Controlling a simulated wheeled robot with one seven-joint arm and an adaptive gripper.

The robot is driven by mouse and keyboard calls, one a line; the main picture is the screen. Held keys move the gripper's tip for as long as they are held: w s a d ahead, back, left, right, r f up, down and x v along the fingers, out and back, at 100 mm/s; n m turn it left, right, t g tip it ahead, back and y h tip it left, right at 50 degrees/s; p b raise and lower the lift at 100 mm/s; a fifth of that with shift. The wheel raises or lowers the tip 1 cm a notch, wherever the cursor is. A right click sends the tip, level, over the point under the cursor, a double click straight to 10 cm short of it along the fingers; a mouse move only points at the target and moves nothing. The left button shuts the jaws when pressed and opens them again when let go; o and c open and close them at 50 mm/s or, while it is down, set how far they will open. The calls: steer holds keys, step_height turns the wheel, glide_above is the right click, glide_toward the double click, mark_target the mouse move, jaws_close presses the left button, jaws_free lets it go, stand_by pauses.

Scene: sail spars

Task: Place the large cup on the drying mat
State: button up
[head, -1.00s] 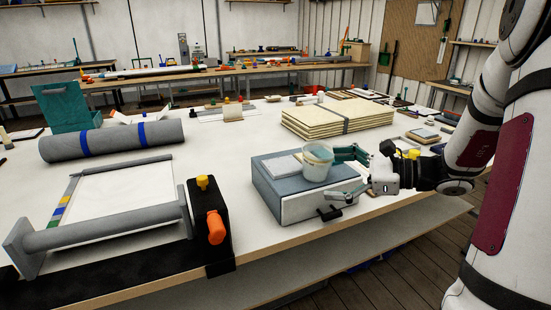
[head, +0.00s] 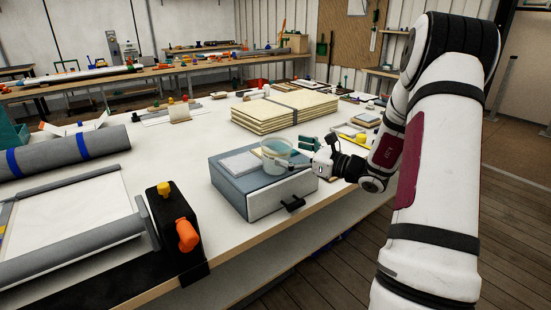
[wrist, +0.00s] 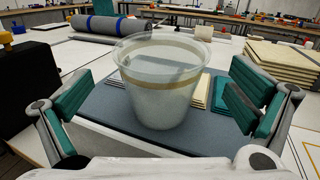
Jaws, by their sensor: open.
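The large cup (head: 277,152) is translucent, with a tan band under its rim. It stands upright on the blue-grey top of a box (head: 226,188). In the wrist view the cup (wrist: 165,95) fills the middle, between the spread teal finger pads. My gripper (head: 298,155) is open at the cup's right side in the head view, with a finger on either side of the cup. In the wrist view a gap shows between the cup and each finger. I cannot tell which surface is the drying mat.
A light pad (head: 240,163) lies on the box beside the cup. A black handle (head: 293,204) sticks out from the box front. Strapped boards (head: 285,110) lie behind. A grey roll (head: 65,150) and a framed roller device (head: 75,225) stand left. Bare white tabletop lies between.

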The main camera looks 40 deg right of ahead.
mark_target(265, 144)
steer(key=shift+x, duration=2.7)
steer(key=shift+d+f, duration=0.1)
steer(key=shift+f, duration=0.1)
steer(key=shift+c, duration=0.6)
steer(key=c, duration=1.1)
steer(key=shift+o, duration=0.2)
steer(key=shift+r, duration=0.1)
